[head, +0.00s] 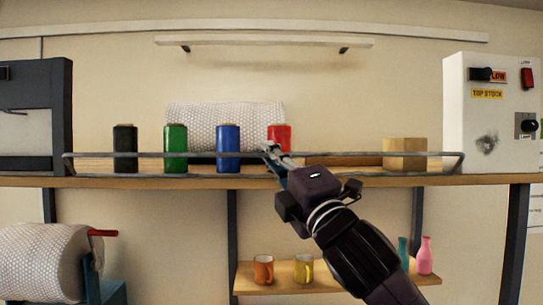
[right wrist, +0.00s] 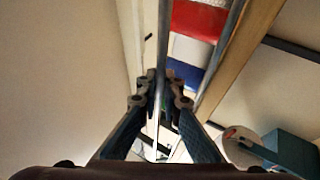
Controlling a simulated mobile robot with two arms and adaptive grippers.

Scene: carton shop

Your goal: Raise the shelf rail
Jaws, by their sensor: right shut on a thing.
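The shelf rail (head: 350,154) is a thin grey metal bar along the front of the wooden shelf (head: 95,181). Its bent ends come down near the shelf's front edge. The rail stands up in front of the goods, above the shelf board. My right gripper (head: 271,150) reaches up from the lower right and is shut on the rail near its middle, in front of the red can (head: 279,133). In the right wrist view the rail (right wrist: 163,35) runs between the fingertips of my right gripper (right wrist: 163,92). My left gripper is out of view.
Black (head: 125,140), green (head: 175,140) and blue (head: 228,140) cans, a bubble-wrap roll (head: 225,112) and a carton (head: 404,147) stand behind the rail. A white switch box (head: 485,130) is at right. Mugs (head: 263,269) and bottles (head: 424,256) stand on a lower shelf.

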